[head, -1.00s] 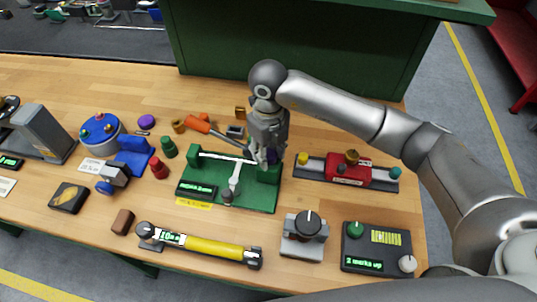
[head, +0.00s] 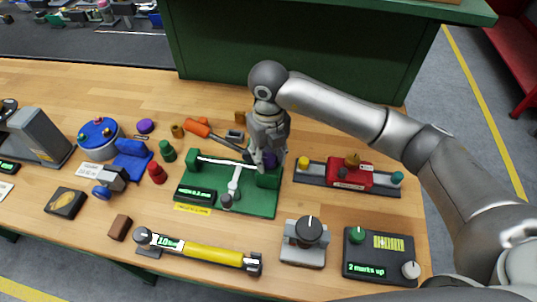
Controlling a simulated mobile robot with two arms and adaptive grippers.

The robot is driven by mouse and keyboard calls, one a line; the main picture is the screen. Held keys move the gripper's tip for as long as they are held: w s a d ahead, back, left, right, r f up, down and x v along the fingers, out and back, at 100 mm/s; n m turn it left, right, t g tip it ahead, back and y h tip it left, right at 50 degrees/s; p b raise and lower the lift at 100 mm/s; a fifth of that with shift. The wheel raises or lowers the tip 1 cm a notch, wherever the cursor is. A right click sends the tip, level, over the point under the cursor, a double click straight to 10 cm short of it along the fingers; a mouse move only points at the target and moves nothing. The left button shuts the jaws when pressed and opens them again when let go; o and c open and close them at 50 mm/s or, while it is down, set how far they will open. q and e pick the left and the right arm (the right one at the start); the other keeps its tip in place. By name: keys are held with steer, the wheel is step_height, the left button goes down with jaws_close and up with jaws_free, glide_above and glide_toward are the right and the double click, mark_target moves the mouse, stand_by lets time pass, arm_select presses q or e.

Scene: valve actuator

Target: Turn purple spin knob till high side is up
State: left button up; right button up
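A green fixture (head: 262,207) stands on the wooden bench with a dark display (head: 196,195), a white bar across its back and a light grey lever (head: 235,182). A purple knob (head: 270,160) sits at its right green block (head: 268,180). My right gripper (head: 264,159) comes down from above with its fingertips at this knob, partly covering it. Whether the fingers press on the knob is too small to tell. Which side of the knob is high is hidden. My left gripper is not in view.
A yellow cylinder tool (head: 213,254), a grey dial block (head: 303,242) and a dark control box (head: 379,256) stand in front. Another purple cap (head: 145,126) lies at left.

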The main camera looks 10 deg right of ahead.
mark_target(268, 158)
steer(key=shift+o, duration=0.3)
step_height(268, 158, up, 12)
stand_by(0.5)
stand_by(0.4)
